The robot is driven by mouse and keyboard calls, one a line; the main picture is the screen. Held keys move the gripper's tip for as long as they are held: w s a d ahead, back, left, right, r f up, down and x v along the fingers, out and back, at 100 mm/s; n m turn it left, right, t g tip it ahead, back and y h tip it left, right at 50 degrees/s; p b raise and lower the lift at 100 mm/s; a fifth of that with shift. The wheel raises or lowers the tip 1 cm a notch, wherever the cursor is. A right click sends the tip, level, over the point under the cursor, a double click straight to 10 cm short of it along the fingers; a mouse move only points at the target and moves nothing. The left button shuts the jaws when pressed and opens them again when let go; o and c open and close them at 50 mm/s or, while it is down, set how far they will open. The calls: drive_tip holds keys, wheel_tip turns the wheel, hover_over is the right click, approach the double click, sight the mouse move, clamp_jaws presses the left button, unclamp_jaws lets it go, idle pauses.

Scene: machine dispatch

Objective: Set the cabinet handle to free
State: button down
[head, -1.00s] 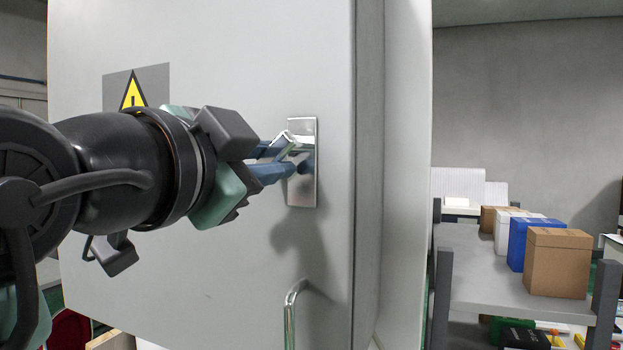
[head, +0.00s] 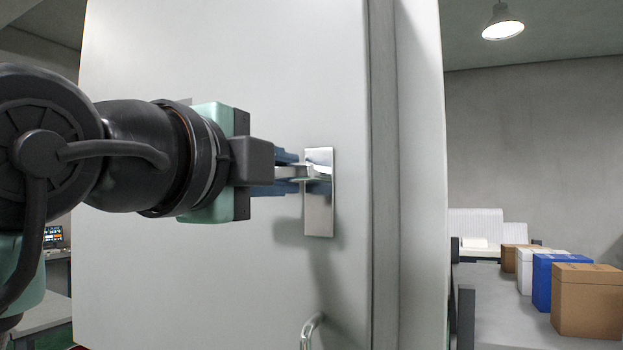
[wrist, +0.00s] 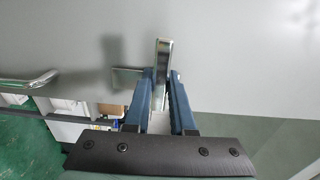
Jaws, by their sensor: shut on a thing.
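The grey cabinet (head: 230,110) fills the middle of the head view. Its chrome handle (head: 302,171) stands out from a shiny upright plate (head: 319,212) near the door's right edge. My gripper (head: 297,173) reaches in from the left, its blue fingers shut on the handle and partly hiding it. In the wrist view the handle (wrist: 163,55) lies between the fingertips, with the plate (wrist: 126,78) showing to the left. The handle's exact angle on the plate is hard to tell.
A chrome pull bar (head: 308,332) is below the plate on the same door. To the right, a grey shelf (head: 500,325) holds brown, white and blue boxes (head: 588,300). A lit lamp (head: 502,25) hangs at the upper right.

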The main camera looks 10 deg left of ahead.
drive_tip(key=shift+r, duration=0.1)
idle(0.3)
drive_tip(key=c, duration=0.8)
unclamp_jaws()
drive_tip(key=shift+o, duration=0.2)
